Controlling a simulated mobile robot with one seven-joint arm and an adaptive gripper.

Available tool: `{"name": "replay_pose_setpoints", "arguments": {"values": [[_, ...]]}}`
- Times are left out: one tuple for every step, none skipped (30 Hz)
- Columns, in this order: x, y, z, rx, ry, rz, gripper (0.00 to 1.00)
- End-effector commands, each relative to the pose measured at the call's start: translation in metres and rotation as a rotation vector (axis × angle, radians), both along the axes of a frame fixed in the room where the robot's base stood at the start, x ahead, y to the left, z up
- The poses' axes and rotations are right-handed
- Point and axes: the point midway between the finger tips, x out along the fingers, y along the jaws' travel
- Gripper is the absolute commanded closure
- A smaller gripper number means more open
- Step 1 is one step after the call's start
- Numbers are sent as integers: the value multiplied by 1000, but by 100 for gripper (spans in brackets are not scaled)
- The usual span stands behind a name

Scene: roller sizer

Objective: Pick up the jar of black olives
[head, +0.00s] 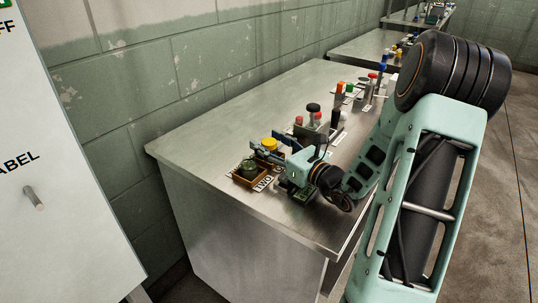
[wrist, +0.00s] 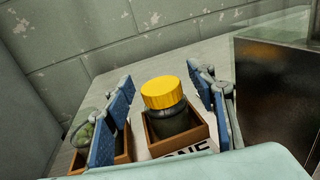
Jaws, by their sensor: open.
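A dark jar with a yellow lid (wrist: 165,108), which looks like the jar of black olives, stands upright in a small wooden box in the wrist view. Its lid also shows in the head view (head: 269,144), with its body hidden by my gripper. My gripper (wrist: 161,78) is open, its blue-padded fingers on the left and right of the jar, with gaps visible on both sides. In the head view my gripper (head: 264,151) is low over the near-left end of the metal table. I cannot tell how far along the jar the fingertips reach.
A dark green jar (head: 248,166) sits in another wooden box (head: 250,183), close to my gripper's left finger. Labels lie by the boxes. Several bottles and blocks stand farther along the table (head: 195,143). The block wall runs behind; the table's left end is clear.

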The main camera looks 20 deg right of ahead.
Motion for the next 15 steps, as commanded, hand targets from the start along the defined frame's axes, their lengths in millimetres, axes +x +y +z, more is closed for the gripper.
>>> {"name": "replay_pose_setpoints", "arguments": {"values": [[0,0,0,0,0,0,49],[0,0,0,0,0,-1,49],[0,0,0,0,0,0,49],[0,0,0,0,0,0,49],[0,0,0,0,0,0,49],[0,0,0,0,0,0,53],[0,0,0,0,0,0,56],[0,0,0,0,0,0,60],[0,0,0,0,0,0,64],[0,0,0,-1,0,0,67],[0,0,0,-1,0,0,71],[0,0,0,-1,0,0,75],[0,0,0,-1,0,0,78],[0,0,0,-1,0,0,82],[0,0,0,-1,0,0,86]]}}
